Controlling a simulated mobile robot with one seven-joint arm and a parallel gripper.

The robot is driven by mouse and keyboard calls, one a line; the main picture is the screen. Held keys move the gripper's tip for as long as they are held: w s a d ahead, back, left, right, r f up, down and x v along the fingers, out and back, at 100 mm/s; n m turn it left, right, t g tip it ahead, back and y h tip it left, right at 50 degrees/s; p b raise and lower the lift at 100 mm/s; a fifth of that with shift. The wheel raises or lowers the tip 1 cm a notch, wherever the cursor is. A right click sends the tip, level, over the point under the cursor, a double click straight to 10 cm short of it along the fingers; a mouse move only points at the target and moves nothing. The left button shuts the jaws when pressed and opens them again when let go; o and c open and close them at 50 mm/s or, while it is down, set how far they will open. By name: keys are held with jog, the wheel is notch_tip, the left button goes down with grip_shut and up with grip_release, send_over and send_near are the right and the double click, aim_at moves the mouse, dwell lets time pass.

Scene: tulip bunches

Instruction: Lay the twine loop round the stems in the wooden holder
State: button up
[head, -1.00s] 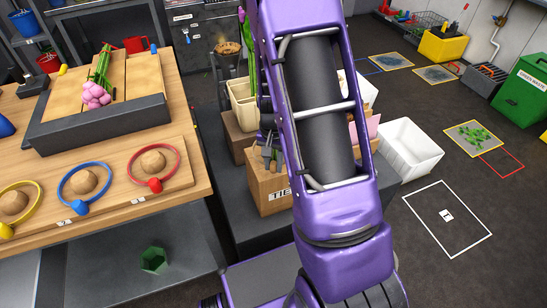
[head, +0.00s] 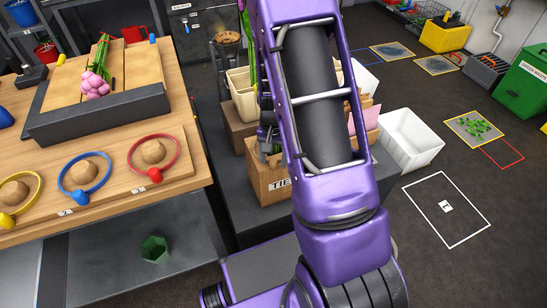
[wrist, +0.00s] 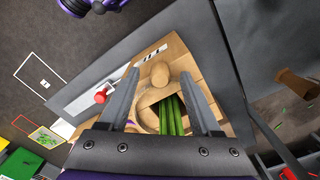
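The wooden holder is a brown box with a label starting "TIE" (head: 267,187), mostly behind my arm in the head view. In the wrist view its top (wrist: 205,65) has a dark opening with several green stems (wrist: 171,115) standing in it.
Yellow (head: 36,181), blue (head: 62,190) and red (head: 178,153) hoops lie round knobs on the left bench. A pink tulip bunch (head: 95,84) lies on a tray there. A cream bin (head: 240,92) stands behind the holder, a white bin (head: 412,140) to its right.

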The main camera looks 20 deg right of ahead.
jog(key=shift+r, duration=0.1)
notch_tip(320, 180, up, 17)
jog(key=p, duration=0.3)
jog(key=shift+r+p, duration=0.15)
jog(key=shift+p, duration=0.15)
dwell(0.6)
